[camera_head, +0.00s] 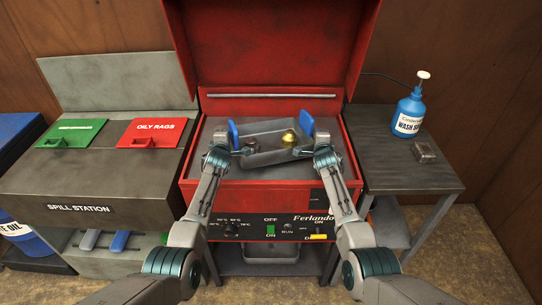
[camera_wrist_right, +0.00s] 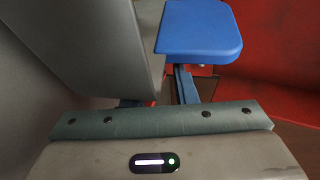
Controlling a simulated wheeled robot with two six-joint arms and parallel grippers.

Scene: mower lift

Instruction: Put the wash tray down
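The grey wash tray (camera_head: 270,158) is inside the open red washer, between my two grippers, and looks slightly tilted. A brass part (camera_head: 289,138) and a small dark part (camera_head: 248,149) lie in it. My left gripper (camera_head: 228,140) is at the tray's left end, with one blue finger pad showing. My right gripper (camera_head: 310,135) is at its right end. In the right wrist view, the tray's grey wall (camera_wrist_right: 90,45) lies against the blue pad of my right gripper (camera_wrist_right: 165,60); the other finger is hidden behind the wall. Whether the tray touches the basin floor is unclear.
The red washer (camera_head: 265,45) has its lid up and a control panel in front. A grey side table (camera_head: 395,165) on the right holds a blue wash bottle (camera_head: 409,115) and a small metal block (camera_head: 425,152). The spill station (camera_head: 85,215) with green and red lids stands left.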

